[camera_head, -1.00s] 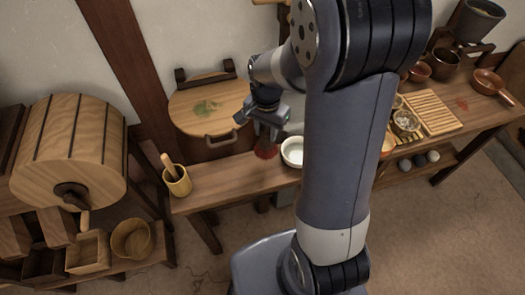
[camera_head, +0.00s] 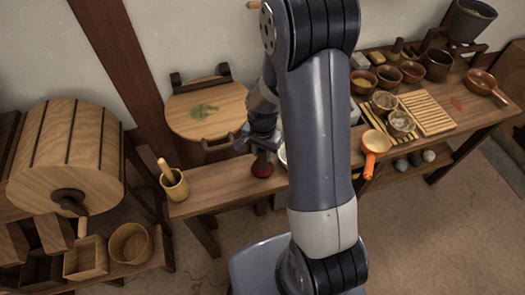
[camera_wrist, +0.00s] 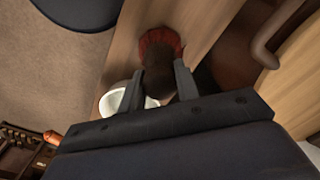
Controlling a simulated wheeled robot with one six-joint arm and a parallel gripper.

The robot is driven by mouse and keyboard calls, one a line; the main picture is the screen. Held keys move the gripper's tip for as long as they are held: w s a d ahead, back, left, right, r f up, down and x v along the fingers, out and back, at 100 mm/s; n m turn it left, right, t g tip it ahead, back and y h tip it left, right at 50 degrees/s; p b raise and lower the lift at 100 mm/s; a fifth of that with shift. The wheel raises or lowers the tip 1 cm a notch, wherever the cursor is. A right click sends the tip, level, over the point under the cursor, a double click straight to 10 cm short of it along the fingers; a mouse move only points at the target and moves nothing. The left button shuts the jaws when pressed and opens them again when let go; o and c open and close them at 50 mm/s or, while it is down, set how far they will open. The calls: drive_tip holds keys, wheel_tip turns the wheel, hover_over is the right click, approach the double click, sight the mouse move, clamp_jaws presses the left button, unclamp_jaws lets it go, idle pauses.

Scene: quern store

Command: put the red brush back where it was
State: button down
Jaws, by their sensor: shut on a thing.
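The red brush (camera_wrist: 160,42) has red bristles and a dark brown body. My gripper (camera_wrist: 168,80) is shut on its dark body in the wrist view, with the bristles pointing away from the wrist. I cannot tell whether the bristles touch the bench. A white bowl (camera_wrist: 113,101) is beside the brush; in the head view my arm hides most of it.
A yellow pot with a pestle (camera_head: 175,186) stands at the bench's left end. Behind is a round wooden board with a green smear (camera_head: 205,122).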

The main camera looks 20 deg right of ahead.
drive_tip(key=shift+f, duration=0.15)
drive_tip(key=c, duration=1)
unclamp_jaws()
drive_tip(key=shift+c, duration=0.2)
drive_tip(key=shift+r, duration=0.2)
wheel_tip(320, 180, up, 12)
